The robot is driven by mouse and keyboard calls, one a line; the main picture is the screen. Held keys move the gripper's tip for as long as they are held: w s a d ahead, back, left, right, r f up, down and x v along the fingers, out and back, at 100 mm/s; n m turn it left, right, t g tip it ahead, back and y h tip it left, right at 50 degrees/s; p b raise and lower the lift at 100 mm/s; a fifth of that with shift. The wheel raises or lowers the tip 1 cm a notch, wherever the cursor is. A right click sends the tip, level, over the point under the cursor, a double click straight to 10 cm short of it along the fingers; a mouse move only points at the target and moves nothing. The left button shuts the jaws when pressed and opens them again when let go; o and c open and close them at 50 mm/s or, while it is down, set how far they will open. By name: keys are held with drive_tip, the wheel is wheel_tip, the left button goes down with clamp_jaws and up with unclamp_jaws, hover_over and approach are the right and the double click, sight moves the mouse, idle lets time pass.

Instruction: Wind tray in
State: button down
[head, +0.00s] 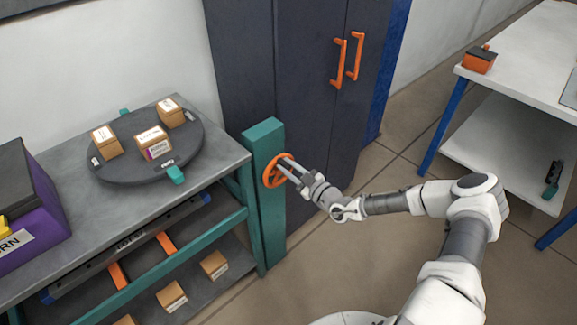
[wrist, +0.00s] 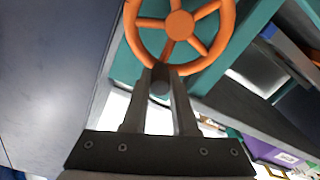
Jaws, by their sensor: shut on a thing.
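An orange handwheel (head: 268,177) is mounted on a teal post (head: 269,222) at the right end of the bench. In the wrist view the wheel (wrist: 179,25) fills the top, with its spokes and hub visible. My gripper (head: 287,167) reaches it from the right. In the wrist view my gripper's fingers (wrist: 162,78) are shut on a dark handle (wrist: 160,87) at the wheel's lower rim. A round dark tray (head: 138,178) with small cardboard boxes (head: 154,143) lies on the bench top. I cannot tell whether the wheel drives this tray or something lower.
Under the bench top are a long dark bar (head: 130,243) with orange parts and a lower shelf with boxes (head: 172,297). A purple bin (head: 35,225) stands at the left. A dark cabinet (head: 300,70) stands behind. A white table (head: 530,45) stands at the right; floor between is clear.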

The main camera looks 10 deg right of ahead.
drive_tip(key=shift+d, duration=0.15)
idle(0.3)
drive_tip(key=c, duration=0.7)
unclamp_jaws()
drive_tip(key=v, duration=1.7)
drive_tip(key=shift+s, duration=0.15)
drive_tip(key=shift+r, duration=0.1)
